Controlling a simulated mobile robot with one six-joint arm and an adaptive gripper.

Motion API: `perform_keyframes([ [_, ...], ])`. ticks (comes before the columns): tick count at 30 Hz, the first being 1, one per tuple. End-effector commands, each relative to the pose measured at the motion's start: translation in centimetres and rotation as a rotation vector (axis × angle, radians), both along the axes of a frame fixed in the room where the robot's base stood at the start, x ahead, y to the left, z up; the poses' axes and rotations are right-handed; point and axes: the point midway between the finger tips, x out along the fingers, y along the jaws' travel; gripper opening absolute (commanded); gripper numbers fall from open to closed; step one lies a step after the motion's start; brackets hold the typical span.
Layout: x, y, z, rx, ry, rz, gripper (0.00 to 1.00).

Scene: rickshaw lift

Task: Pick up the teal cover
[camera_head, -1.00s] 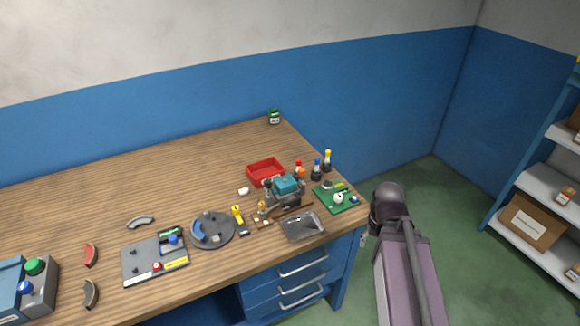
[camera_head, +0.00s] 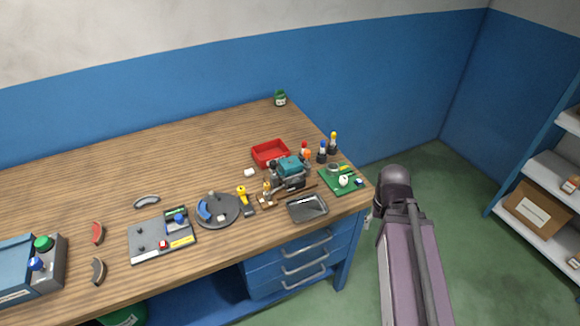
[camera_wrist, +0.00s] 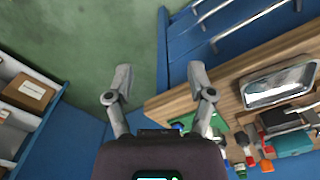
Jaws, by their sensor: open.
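The teal cover (camera_head: 290,167) sits on a dark grey device near the right end of the wooden workbench. It also shows in the wrist view (camera_wrist: 292,144) at the lower right. My gripper (camera_wrist: 160,84) is open and empty, its two fingers spread wide over the floor beside the bench's corner. The teal cover lies to the right of both fingers in that view, well apart from them. In the head view my arm stands right of the bench, and the fingers are not clearly visible there.
A red bin (camera_head: 270,153) stands behind the device, a metal tray (camera_head: 307,208) in front. A green circuit board (camera_head: 340,181) and several small bottles (camera_head: 322,152) are to its right. A grey turntable (camera_head: 217,211) is to its left. The bench's back left is clear.

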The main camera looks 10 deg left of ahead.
Motion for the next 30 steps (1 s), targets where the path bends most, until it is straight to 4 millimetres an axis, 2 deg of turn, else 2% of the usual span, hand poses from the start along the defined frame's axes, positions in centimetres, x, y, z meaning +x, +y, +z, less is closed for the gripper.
perform_keyframes([
  [5, 0.0, 0.0, 0.0, 0.0, 0.0, 0.0, 0.7],
  [9, 0.2, 0.1, 0.1, 0.0, 0.0, -0.004, 1.0],
  [14, 1.5, 0.8, 0.9, 0.0, 0.0, -0.038, 1.0],
  [17, 3.2, 1.8, 1.8, 0.0, 0.0, -0.09, 1.0],
  [23, 8.1, 5.8, 4.6, 0.0, 0.0, -0.255, 1.0],
  [30, 14.2, 12.5, 8.1, 0.001, -0.001, -0.497, 1.0],
])
